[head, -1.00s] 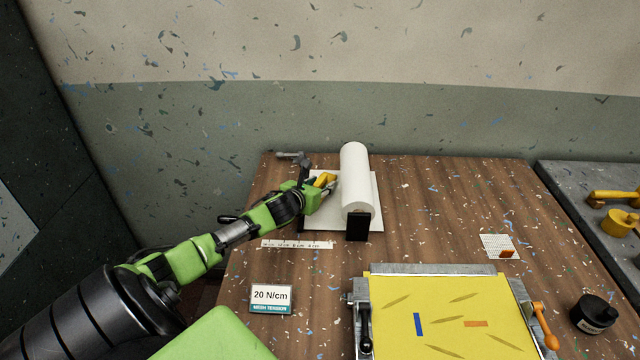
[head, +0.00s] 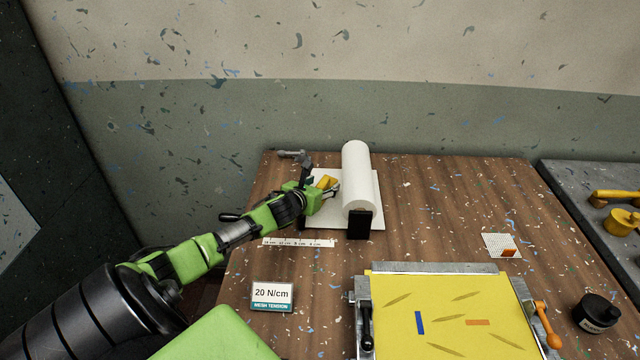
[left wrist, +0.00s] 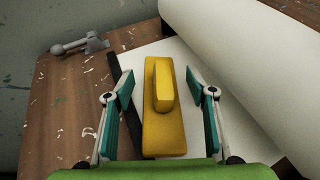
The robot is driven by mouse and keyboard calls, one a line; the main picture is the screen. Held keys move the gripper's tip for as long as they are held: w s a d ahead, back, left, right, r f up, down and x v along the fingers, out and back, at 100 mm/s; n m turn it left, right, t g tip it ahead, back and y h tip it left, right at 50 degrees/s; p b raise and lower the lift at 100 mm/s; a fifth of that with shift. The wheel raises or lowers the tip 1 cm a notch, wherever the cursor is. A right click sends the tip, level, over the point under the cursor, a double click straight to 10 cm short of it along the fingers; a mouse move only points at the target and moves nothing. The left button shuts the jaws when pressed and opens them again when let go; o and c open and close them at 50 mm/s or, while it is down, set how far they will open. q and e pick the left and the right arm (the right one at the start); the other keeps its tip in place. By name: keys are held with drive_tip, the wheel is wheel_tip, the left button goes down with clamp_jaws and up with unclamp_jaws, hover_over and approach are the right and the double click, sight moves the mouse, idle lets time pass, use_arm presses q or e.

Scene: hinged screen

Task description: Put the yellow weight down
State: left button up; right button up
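The yellow weight (left wrist: 165,120), a flat block with a raised grip, lies on the white sheet (left wrist: 208,70) beside the big white roll (left wrist: 250,60). In the head view, the weight (head: 327,182) shows partly behind my left gripper (head: 330,187). In the left wrist view, my left gripper (left wrist: 160,78) is open. My right gripper is not in view.
A black bar (left wrist: 127,110) lies left of the weight. A grey metal clamp (head: 290,155) is at the back left. A ruler strip (head: 298,243), a "20 N/cm" sign (head: 272,297) and a yellow screen (head: 450,312) are nearer. Wood right of the roll is mostly clear.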

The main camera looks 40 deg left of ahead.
use_arm(q)
drive_tip(key=shift+s+r, duration=0.1)
drive_tip(key=shift+r, duration=0.3)
drive_tip(key=v, duration=1.2)
drive_tip(key=shift+f, duration=0.1)
